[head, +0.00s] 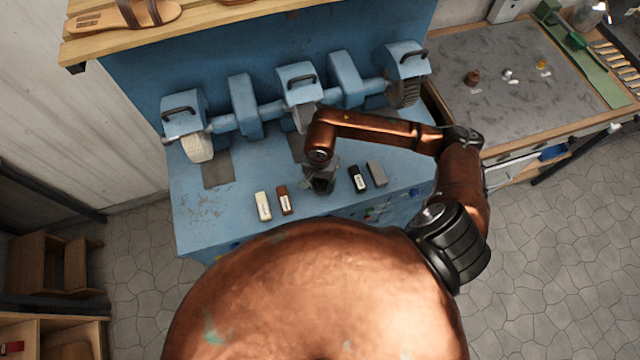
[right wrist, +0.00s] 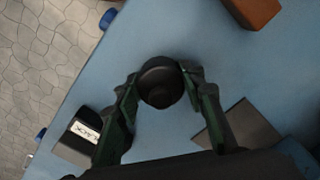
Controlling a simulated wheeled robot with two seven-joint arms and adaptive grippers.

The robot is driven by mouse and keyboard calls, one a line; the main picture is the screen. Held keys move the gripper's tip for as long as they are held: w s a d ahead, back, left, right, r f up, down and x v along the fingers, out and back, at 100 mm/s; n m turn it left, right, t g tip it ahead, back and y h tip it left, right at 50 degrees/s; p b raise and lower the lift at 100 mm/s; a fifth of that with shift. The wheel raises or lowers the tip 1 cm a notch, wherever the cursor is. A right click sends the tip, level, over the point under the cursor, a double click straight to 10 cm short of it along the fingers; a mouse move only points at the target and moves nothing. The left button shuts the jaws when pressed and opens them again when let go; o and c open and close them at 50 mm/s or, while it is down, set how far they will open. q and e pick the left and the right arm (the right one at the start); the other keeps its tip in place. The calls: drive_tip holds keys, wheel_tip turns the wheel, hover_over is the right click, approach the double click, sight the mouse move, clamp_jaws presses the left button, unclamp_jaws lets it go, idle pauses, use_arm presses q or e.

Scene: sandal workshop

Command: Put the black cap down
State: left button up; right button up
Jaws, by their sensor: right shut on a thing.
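The black cap (right wrist: 160,82) is round and dark, and sits between the two fingers of my right gripper (right wrist: 162,90) in the right wrist view. The fingers are shut on its sides. In the head view my right gripper (head: 321,184) points down at the front part of the blue bench (head: 225,225), between the brown block and the black block. The arm and gripper mostly hide the cap there. I cannot tell whether the cap touches the bench top. My left gripper is not in view.
A white block (head: 263,206) and a brown block (head: 284,200) lie left of the gripper. A black block (head: 358,179) and a grey block (head: 376,173) lie to its right. Grinding wheels (head: 198,148) stand behind. A grey-topped table (head: 520,110) is at the right.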

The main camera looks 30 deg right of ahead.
drive_tip(key=shift+f, duration=0.1)
drive_tip(key=o, duration=0.5)
drive_tip(key=shift+f, duration=0.1)
drive_tip(key=o, duration=0.5)
